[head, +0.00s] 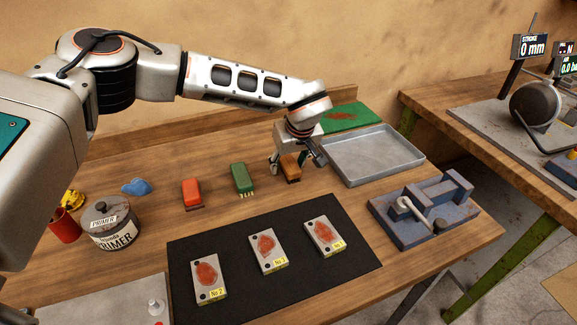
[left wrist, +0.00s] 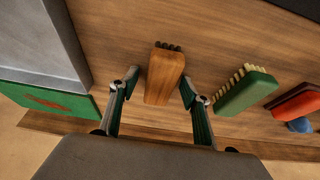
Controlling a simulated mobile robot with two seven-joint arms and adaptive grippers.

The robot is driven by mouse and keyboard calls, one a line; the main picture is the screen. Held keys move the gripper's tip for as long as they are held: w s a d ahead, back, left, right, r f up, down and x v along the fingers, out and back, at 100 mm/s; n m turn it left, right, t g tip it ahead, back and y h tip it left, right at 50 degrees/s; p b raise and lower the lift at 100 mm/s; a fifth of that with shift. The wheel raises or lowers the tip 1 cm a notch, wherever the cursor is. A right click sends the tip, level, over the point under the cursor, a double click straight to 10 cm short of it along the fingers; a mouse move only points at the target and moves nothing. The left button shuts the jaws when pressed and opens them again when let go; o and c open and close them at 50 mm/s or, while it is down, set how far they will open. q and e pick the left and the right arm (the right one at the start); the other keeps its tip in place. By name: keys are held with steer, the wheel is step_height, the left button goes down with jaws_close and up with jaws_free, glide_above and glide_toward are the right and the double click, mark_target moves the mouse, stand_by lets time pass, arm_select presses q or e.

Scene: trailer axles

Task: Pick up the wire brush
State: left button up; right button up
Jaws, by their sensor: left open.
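A brown wooden-handled brush with short dark bristles (head: 290,168), which looks like the wire brush, lies on the wooden table. It also shows in the left wrist view (left wrist: 164,78). My left gripper (head: 296,160) is open over it, with one finger on each side of the brown block in the left wrist view (left wrist: 160,86). Whether the fingers touch it cannot be told. A green brush with pale bristles (head: 243,178) and a red-orange brush (head: 192,191) lie to its left in the head view. My right gripper is not in view.
A grey metal tray (head: 372,155) and a green pad (head: 350,117) lie just beyond the gripper. A black mat (head: 235,245) with labelled rusty plates is in front. A vise-like fixture (head: 425,212) stands right, a primer can (head: 110,226) left.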

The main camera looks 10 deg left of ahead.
mark_target(288, 161)
arm_select(q)
steer(key=c, duration=1.2)
steer(key=shift+c, duration=0.2)
step_height(288, 161, up, 20)
steer(key=shift+r, duration=0.25)
steer(key=o, duration=0.3)
steer(key=shift+c, duration=0.7)
steer(key=shift+s+f, duration=0.1)
steer(key=shift+f, duration=0.05)
